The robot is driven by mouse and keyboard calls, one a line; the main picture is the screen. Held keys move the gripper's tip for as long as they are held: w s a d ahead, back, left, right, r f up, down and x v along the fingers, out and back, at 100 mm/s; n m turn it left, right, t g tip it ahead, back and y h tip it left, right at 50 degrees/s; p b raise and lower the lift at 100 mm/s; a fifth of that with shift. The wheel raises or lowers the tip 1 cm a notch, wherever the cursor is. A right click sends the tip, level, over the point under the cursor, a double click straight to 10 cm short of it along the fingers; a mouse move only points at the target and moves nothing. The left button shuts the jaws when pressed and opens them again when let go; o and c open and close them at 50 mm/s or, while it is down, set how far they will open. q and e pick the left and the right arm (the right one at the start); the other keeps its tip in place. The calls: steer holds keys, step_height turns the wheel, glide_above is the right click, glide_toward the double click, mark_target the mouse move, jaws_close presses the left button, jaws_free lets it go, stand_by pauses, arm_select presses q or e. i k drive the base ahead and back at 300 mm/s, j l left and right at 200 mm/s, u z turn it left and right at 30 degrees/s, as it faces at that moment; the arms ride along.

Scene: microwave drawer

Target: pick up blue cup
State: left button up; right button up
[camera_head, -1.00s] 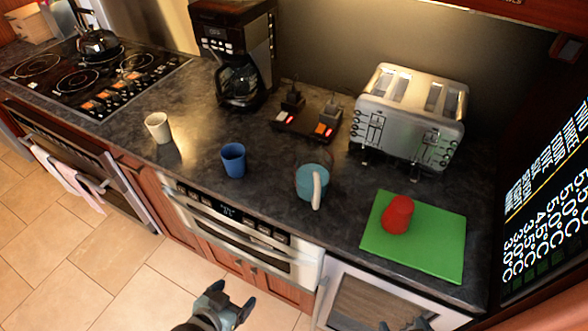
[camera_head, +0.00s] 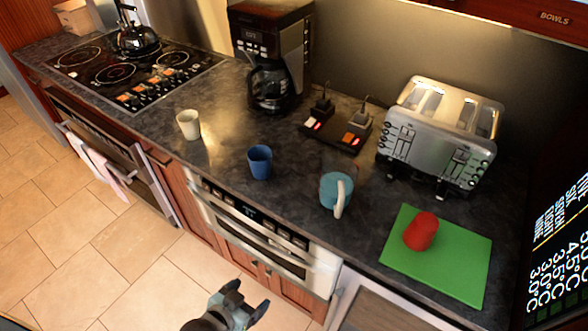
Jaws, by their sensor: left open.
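The blue cup (camera_head: 260,163) stands upright on the dark countertop (camera_head: 228,180), near its front edge, in the head view. It is between a white cup on the left and a teal mug on the right. My left gripper (camera_head: 246,305) is open and empty at the bottom of the view. It is in front of the counter, lower in the picture than the blue cup and apart from it. My right gripper is out of view.
A white cup (camera_head: 188,125) and a teal mug (camera_head: 336,191) flank the blue cup. Behind are a coffee maker (camera_head: 275,88), a black power strip (camera_head: 337,135) and a toaster (camera_head: 440,138). A red cup (camera_head: 421,231) lies on a green board (camera_head: 440,270). A drawer microwave (camera_head: 265,240) is below.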

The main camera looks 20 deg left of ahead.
mark_target(259, 157)
steer(key=j+z, duration=0.35)
steer(key=j, duration=0.45)
steer(key=j+z, duration=0.35)
steer(key=j, duration=0.4)
steer(key=k, duration=0.05)
